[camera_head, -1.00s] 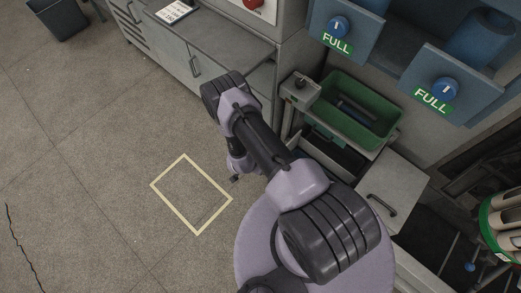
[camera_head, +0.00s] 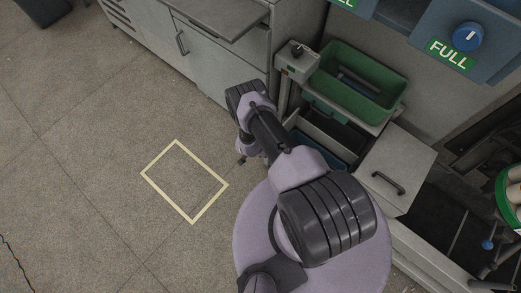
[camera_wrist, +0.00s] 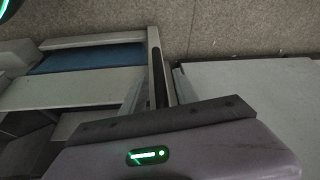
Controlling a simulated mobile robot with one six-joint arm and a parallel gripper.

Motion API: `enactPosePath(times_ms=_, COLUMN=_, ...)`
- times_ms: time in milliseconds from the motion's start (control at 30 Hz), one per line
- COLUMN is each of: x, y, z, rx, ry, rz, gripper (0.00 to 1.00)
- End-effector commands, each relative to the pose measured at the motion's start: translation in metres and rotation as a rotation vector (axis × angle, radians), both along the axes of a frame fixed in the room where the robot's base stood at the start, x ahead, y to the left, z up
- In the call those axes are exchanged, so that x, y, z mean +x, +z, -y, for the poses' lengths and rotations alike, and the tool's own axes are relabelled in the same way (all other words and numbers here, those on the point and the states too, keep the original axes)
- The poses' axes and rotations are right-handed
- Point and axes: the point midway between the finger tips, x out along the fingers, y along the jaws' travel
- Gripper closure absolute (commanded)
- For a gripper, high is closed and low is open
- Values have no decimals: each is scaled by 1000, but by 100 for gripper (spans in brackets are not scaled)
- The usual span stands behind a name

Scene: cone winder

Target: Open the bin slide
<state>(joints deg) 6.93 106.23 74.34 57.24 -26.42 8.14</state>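A pale grey flat cover with a black bar handle (camera_head: 387,183) lies right of the open compartments under the green bin (camera_head: 345,86). I cannot tell for sure which part is the bin slide. My gripper (camera_head: 243,159) is small and partly hidden by my arm in the head view, low and left of the compartments, apart from the black handle. In the wrist view my purple gripper body with a green light fills the bottom. A pale upright edge with a dark slot (camera_wrist: 158,70) stands beyond it. The finger opening is unclear, and no held object shows.
A grey cabinet (camera_head: 215,65) with a worktop stands at the back left. Blue units with a FULL label (camera_head: 450,55) overhang at the upper right. A small control box (camera_head: 297,61) sits by the green bin. The floor around the yellow rectangle (camera_head: 148,176) is clear.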

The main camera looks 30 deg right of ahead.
Motion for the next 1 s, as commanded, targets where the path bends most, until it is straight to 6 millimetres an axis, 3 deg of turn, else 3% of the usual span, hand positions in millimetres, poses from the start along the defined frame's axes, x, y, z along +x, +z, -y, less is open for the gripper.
enactPosePath(times_ms=133, x=0, y=1, z=0, rx=0, ry=0, rz=0, gripper=64)
enactPosePath(times_ms=300, x=0, y=1, z=0, rx=0, ry=0, rz=0, gripper=97)
enactPosePath(times_ms=333, x=0, y=1, z=0, rx=0, ry=0, rz=0, gripper=100)
enactPosePath(times_ms=1000, x=0, y=1, z=0, rx=0, ry=0, rz=0, gripper=100)
